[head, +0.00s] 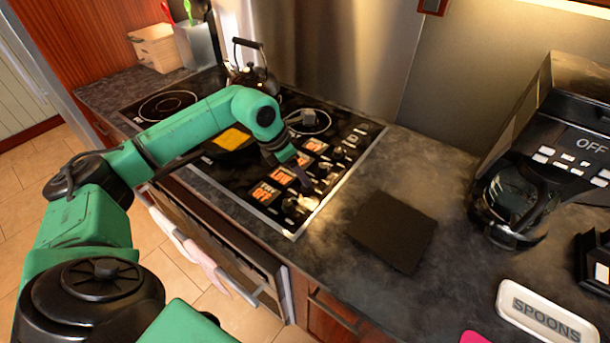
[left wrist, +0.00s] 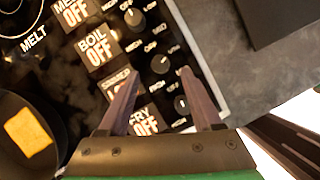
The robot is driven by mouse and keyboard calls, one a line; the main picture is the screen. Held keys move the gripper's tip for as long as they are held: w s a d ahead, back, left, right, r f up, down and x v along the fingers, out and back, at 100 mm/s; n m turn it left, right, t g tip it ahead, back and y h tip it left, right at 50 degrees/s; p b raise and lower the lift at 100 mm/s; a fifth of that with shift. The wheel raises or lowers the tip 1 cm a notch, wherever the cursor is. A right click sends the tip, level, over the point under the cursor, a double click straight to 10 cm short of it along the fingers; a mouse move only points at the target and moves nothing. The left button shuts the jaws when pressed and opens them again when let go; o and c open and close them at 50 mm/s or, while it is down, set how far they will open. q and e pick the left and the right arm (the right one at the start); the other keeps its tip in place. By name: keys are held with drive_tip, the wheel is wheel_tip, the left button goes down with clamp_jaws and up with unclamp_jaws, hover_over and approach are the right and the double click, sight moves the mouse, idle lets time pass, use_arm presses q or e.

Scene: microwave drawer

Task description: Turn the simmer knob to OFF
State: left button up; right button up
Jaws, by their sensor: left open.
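The simmer knob (left wrist: 160,63) is a dark round knob in the left wrist view, in the row of the simmer label (left wrist: 117,82). That label is partly hidden by a finger, so its full setting cannot be read. My left gripper (left wrist: 158,74) is open, with its fingertips on either side of the simmer knob and slightly short of it; contact is not visible. In the head view my left gripper (head: 304,178) hangs over the control strip at the cooktop's right side. My right gripper is not in view.
The boil knob (left wrist: 135,17) and fry knob (left wrist: 181,104) sit close by. A pan (left wrist: 28,150) holds a yellow slice (left wrist: 31,133). A kettle (head: 253,80) stands at the back. A dark square board (head: 392,231) and coffee maker (head: 515,200) are on the right counter.

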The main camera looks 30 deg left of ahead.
use_arm(q)
drive_tip(key=x, duration=0.5)
drive_tip(key=shift+p, duration=0.35)
drive_tip(key=shift+r, duration=0.1)
clamp_jaws()
drive_tip(key=shift+n, duration=0.4)
drive_tip(key=n+y+b, duration=0.1)
drive_tip(key=n, duration=0.1)
drive_tip(key=shift+d+n+t+b, duration=0.1)
drive_tip(key=shift+n+t+b, duration=0.3)
drive_tip(key=n+y+b, duration=0.2)
drive_tip(key=n+b, duration=0.1)
drive_tip(key=n, duration=0.1)
drive_tip(key=shift+d, duration=0.15)
drive_tip(key=n+y+b, duration=0.1)
drive_tip(key=n+b, duration=0.1)
drive_tip(key=n, duration=0.2)
drive_tip(key=shift+w, duration=0.1)
drive_tip(key=shift+d+n+g+y+b, duration=0.1)
drive_tip(key=shift+n+g+y+b, duration=0.35)
drive_tip(key=shift+n, duration=0.65)
drive_tip(key=shift+r, duration=0.1)
